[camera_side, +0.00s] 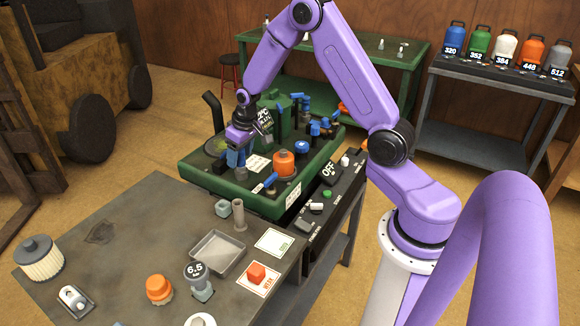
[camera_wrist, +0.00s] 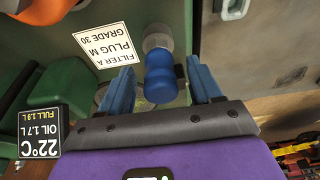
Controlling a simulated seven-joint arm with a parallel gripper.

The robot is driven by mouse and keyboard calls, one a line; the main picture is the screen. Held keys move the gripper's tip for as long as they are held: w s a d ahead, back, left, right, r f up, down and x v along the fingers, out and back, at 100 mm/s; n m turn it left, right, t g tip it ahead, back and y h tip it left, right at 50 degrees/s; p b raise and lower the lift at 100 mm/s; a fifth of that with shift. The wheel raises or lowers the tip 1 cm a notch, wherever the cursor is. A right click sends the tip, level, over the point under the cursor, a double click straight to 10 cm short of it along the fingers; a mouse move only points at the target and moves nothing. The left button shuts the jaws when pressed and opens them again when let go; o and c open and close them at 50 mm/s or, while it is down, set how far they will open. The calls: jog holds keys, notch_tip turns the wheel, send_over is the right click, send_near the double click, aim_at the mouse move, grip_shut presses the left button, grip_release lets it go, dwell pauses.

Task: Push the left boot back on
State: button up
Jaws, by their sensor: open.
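In the wrist view a blue boot-like piece (camera_wrist: 160,82) with a grey-white ringed end stands between the two blue fingers of my gripper (camera_wrist: 160,66). The fingers are open, one on each side, with gaps visible. I cannot tell how far the blue piece is seated or whether it is the left boot. In the side view my gripper (camera_side: 236,158) points down over the left part of the green mower deck (camera_side: 205,178), and its fingers hide what is between them. Other blue parts (camera_side: 315,128) stand further right on the deck.
A white filter-and-plug label (camera_wrist: 105,45) lies beside the blue piece. An orange cap (camera_side: 284,163) stands right of my gripper. The green engine block (camera_side: 270,115) rises behind. The grey bench (camera_side: 130,240) in front holds a metal tray (camera_side: 217,252) and loose parts.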

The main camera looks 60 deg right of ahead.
jog(key=shift+w+r+v, duration=0.1)
jog(key=shift+w+v, duration=0.2)
jog(key=shift+v, duration=0.85)
jog(key=shift+w+r+v, duration=0.1)
jog(key=shift+w+v, duration=0.15)
jog(key=shift+v, duration=0.9)
jog(key=shift+w+v, duration=0.3)
jog(key=shift+v, duration=0.85)
jog(key=shift+s+a+r, duration=0.1)
jog(key=shift+a, duration=0.15)
jog(key=s+a+r+n+g+y, duration=0.1)
jog(key=s+a+r+n, duration=0.15)
jog(key=s+a, duration=0.45)
jog(key=s+a+r+n, duration=0.2)
jog(key=s+a+n, duration=0.1)
jog(key=s+a, duration=0.4)
jog(key=s+r+n+g, duration=0.1)
jog(key=s+n, duration=0.6)
jog(key=s, duration=1.4)
jog(key=shift+a+r+g+h, duration=0.15)
jog(key=shift+r+g+h, duration=0.15)
